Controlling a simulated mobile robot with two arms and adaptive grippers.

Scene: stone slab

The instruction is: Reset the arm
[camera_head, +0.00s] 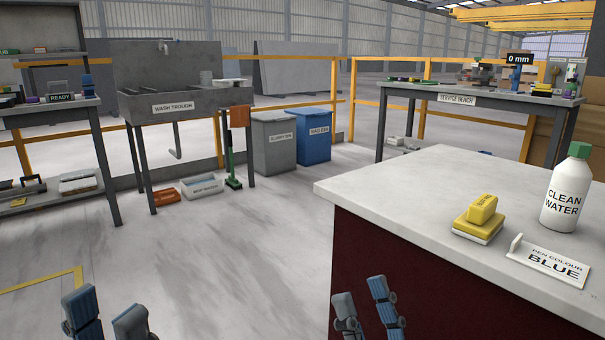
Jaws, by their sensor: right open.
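My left gripper (106,300) shows at the bottom left edge of the head view, over the floor. Its two blue-grey fingers stand apart with nothing between them. My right gripper (361,290) shows at the bottom, right of the middle, in front of the dark red side of the counter (420,255). Its fingers are apart and empty. Both grippers are cut off by the lower frame edge, and the arms behind them are out of view.
The pale counter top (400,185) holds a yellow sponge block (478,218), a "CLEAN WATER" bottle (566,190) and a "PEN COLOUR BLUE" sign (548,260). A wash trough (190,102), bins (310,135) and service bench (470,98) stand further back. The middle floor is clear.

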